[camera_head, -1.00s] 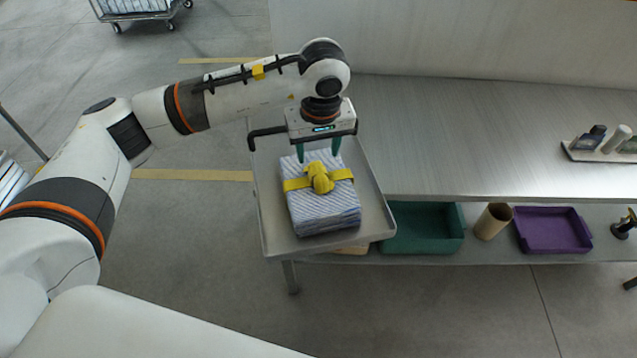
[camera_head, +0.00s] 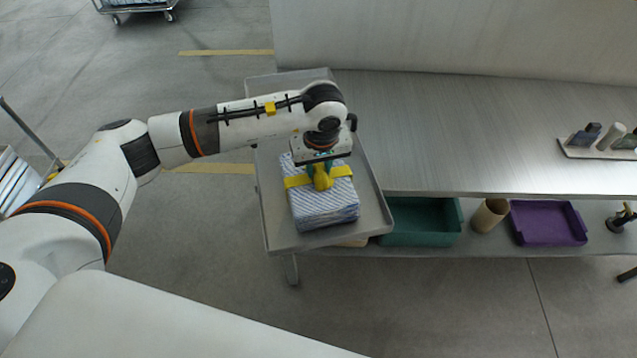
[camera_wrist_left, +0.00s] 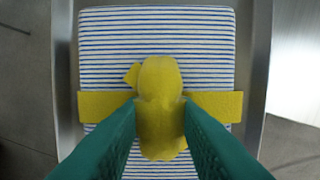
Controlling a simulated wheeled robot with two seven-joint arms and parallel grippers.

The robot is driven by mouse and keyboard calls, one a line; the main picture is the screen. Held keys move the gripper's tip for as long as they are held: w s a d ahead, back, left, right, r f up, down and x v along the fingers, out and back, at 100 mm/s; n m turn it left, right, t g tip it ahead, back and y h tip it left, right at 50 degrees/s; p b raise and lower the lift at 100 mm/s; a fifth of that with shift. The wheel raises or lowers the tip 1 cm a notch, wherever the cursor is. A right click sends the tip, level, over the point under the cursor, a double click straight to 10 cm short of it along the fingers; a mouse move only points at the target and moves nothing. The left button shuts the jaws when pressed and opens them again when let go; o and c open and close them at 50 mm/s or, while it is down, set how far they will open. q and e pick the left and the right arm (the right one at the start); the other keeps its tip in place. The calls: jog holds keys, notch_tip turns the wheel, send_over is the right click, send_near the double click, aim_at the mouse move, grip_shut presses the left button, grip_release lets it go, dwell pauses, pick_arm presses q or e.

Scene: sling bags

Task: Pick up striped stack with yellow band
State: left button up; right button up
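The striped stack (camera_head: 325,212), blue and white with a yellow band (camera_head: 298,182) and a yellow knot (camera_head: 323,180) on top, sits on a grey metal tray (camera_head: 285,240). My left gripper (camera_head: 320,170) is directly above the stack, its green fingers down at the knot. In the left wrist view the two fingers (camera_wrist_left: 160,130) stand on either side of the yellow knot (camera_wrist_left: 160,85), close against its sides. Whether they grip it firmly is hard to tell. The stack (camera_wrist_left: 200,50) rests flat in the tray. My right gripper is not in view.
A metal counter (camera_head: 450,140) extends to the right of the tray. Below it, a lower shelf holds a green bin (camera_head: 425,222), a brown cylinder (camera_head: 490,215) and a purple tray (camera_head: 547,223). A small holder with bottles (camera_head: 600,150) stands at far right.

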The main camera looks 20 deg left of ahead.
pick_arm(q)
jog(key=shift+r, duration=0.1)
grip_shut()
